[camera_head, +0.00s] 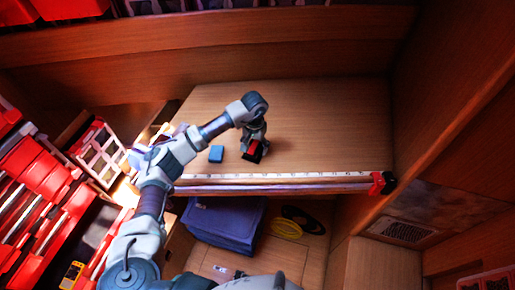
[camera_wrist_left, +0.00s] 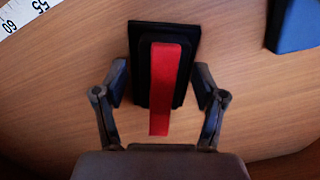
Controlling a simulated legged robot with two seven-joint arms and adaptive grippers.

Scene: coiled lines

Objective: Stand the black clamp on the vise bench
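A black block-like thing with a red bar along it, which looks like the black clamp (camera_head: 254,152), is on the wooden bench top (camera_head: 320,120). In the left wrist view the clamp (camera_wrist_left: 160,80) lies between the fingers, its red bar pointing toward the palm. My left gripper (camera_head: 257,140) reaches down over it from above. The fingers of the left gripper (camera_wrist_left: 160,85) are apart, one on each side of the clamp and close to its sides; I cannot tell whether they touch it. My right gripper is not in view.
A blue block (camera_head: 216,154) lies left of the clamp. A ruler (camera_head: 290,178) runs along the front edge, with a red and black fitting (camera_head: 382,183) at its right end. Red bins (camera_head: 45,175) stand at left. The bench top's back and right are clear.

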